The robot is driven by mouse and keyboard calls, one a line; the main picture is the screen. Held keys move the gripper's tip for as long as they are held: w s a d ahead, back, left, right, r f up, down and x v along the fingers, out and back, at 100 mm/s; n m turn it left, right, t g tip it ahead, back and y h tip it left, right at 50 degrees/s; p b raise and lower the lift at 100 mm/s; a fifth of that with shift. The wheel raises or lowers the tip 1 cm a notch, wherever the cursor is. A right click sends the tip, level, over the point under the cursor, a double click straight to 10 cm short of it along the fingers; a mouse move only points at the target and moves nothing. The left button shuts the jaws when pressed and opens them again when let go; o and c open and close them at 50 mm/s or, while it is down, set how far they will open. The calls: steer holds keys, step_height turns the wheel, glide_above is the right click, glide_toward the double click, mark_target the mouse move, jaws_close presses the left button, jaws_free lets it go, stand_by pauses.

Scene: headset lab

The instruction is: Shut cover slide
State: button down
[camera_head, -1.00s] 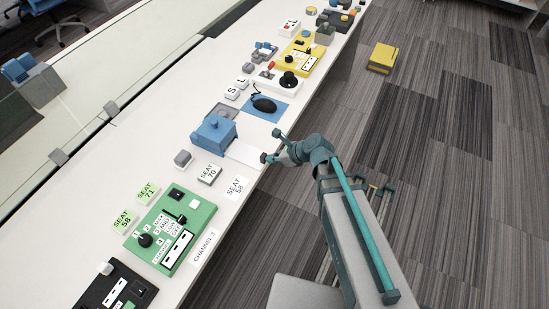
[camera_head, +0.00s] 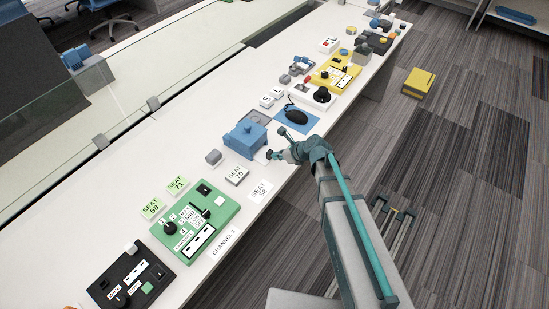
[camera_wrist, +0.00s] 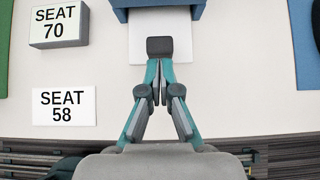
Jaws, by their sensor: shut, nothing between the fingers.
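The blue box (camera_head: 245,139) stands near the desk's front edge; its front edge shows at the top of the wrist view (camera_wrist: 157,8). A white flat slide (camera_wrist: 139,40) sticks out of its front toward me. My gripper (camera_wrist: 160,47) is shut, with nothing held. In the head view my gripper (camera_head: 271,154) is just in front of the box and hides part of the slide.
SEAT 70 block (camera_wrist: 59,26) and SEAT 58 label (camera_wrist: 64,106) lie left of the slide. A green panel (camera_head: 188,248) sits nearer. The desk's front edge is close below my gripper.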

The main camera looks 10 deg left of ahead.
steer(key=shift+s+d, duration=0.2)
steer(key=shift+d, duration=0.25)
steer(key=d, duration=0.1)
steer(key=s+d, duration=0.2)
steer(key=shift+d+r+b, duration=0.25)
steer(key=shift+r+b, duration=0.05)
steer(key=b+v, duration=0.2)
steer(key=v, duration=0.7)
steer(key=shift+w, duration=0.2)
